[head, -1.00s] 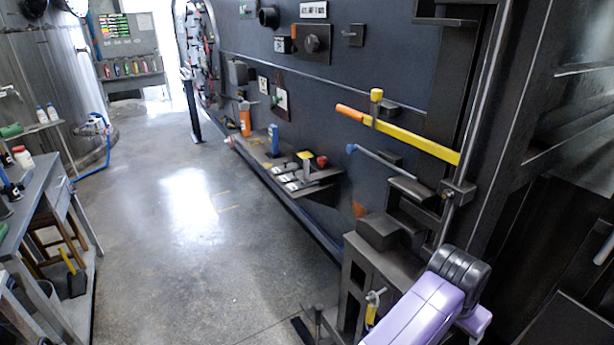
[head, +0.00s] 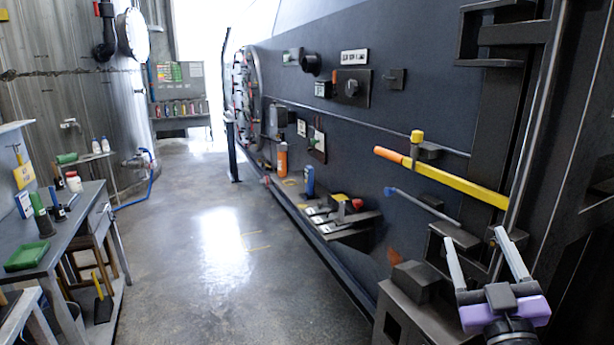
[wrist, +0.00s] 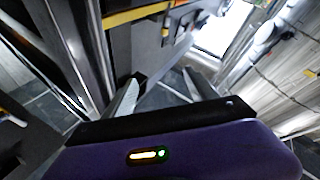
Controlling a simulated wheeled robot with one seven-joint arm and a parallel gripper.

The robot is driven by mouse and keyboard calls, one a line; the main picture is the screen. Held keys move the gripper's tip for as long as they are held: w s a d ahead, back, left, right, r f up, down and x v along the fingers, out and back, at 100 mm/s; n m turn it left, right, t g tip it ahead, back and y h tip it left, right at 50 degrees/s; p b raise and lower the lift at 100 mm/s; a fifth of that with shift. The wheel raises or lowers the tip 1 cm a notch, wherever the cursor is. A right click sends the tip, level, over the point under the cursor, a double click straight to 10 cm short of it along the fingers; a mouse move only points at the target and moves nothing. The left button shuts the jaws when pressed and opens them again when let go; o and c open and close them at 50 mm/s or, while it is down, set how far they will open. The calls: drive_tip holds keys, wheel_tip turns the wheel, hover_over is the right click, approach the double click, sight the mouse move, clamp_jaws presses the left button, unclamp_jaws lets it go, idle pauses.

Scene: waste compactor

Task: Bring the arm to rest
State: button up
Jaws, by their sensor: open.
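My gripper (head: 482,254) is at the lower right of the head view, with two pale fingers spread apart and a purple wrist body below them. Nothing is between the fingers. It stands in front of the dark machine wall, below the yellow lever (head: 455,185) with an orange grip, and apart from it in the picture. In the wrist view, my gripper (wrist: 160,85) shows both fingers apart, with the yellow bar (wrist: 135,15) beyond them at the top.
A dark metal stand (head: 415,285) is just left of my gripper. A ledge with controls (head: 340,215) juts from the machine wall. A workbench (head: 60,235) with a green tray (head: 27,256) is at the left. The floor (head: 225,270) between is clear.

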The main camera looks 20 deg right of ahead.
drive_tip(key=s+a+f+n+y+b, duration=0.1)
drive_tip(key=s+a+f+n+y, duration=0.2)
drive_tip(key=s+a+f+y, duration=0.35)
drive_tip(key=s+a+f+n+y+b, duration=0.2)
drive_tip(key=s+a+f+y, duration=0.2)
drive_tip(key=a+f, duration=0.55)
drive_tip(key=s+a+f+m+g+b, duration=0.1)
drive_tip(key=s+a+f+m+g, duration=0.1)
drive_tip(key=s+f, duration=0.4)
drive_tip(key=s+a+f+m+g+b, duration=0.1)
drive_tip(key=s+a+f, duration=0.4)
drive_tip(key=s, duration=0.7)
wheel_tip(320, 180, down, 2)
drive_tip(key=shift+s+a+f+m+g+b, duration=0.1)
drive_tip(key=shift+s+a+m+g+b, duration=0.4)
drive_tip(key=shift+g, duration=0.6)
